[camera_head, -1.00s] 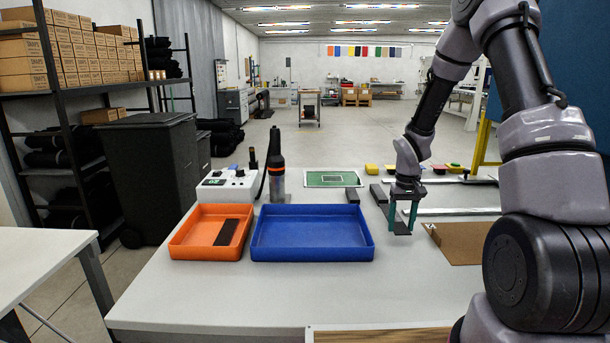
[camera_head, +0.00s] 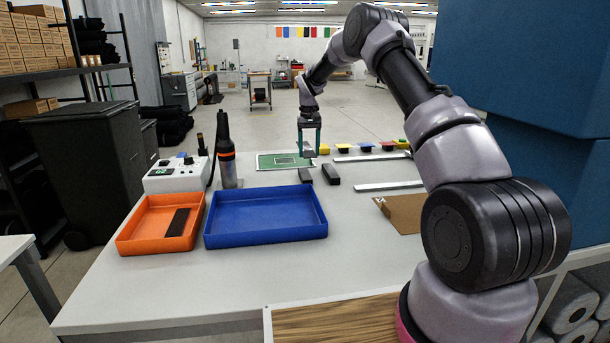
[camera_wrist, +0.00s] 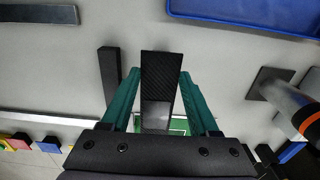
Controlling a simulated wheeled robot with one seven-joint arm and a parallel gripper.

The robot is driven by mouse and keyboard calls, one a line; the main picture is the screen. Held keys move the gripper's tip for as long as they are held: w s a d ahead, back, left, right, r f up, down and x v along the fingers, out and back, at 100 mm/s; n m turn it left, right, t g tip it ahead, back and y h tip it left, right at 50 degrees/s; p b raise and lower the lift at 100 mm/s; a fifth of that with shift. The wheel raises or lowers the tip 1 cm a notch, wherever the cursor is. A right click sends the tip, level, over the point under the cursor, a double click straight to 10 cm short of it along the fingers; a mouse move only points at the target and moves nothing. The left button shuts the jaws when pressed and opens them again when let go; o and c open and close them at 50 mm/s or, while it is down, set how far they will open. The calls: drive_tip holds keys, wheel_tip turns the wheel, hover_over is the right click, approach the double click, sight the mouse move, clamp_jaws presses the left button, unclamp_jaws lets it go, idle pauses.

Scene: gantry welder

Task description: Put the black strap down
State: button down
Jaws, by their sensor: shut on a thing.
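My gripper (camera_head: 309,150) is raised over the table's far part, near the green board in the head view. In the wrist view its two green fingers (camera_wrist: 157,100) are shut on a black strap (camera_wrist: 158,75) with a woven texture. The strap sticks out beyond the fingertips, clear of the table. In the head view the strap is too small to make out well. Another dark strip (camera_head: 178,222) lies in the orange tray (camera_head: 150,246).
The blue tray (camera_head: 268,235) looks empty. A hot-air tool (camera_head: 227,165) stands beside a white control box (camera_head: 165,181). Table front is clear.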

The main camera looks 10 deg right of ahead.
drive_tip(key=shift+w+a+r, duration=0.1)
drive_tip(key=shift+w+a, duration=0.05)
drive_tip(key=shift+w, duration=0.05)
wheel_tip(320, 180, down, 10)
drive_tip(key=shift+r, duration=0.2)
idle(0.5)
drive_tip(key=shift+f, duration=0.4)
drive_tip(key=shift+c, duration=0.7)
unclamp_jaws()
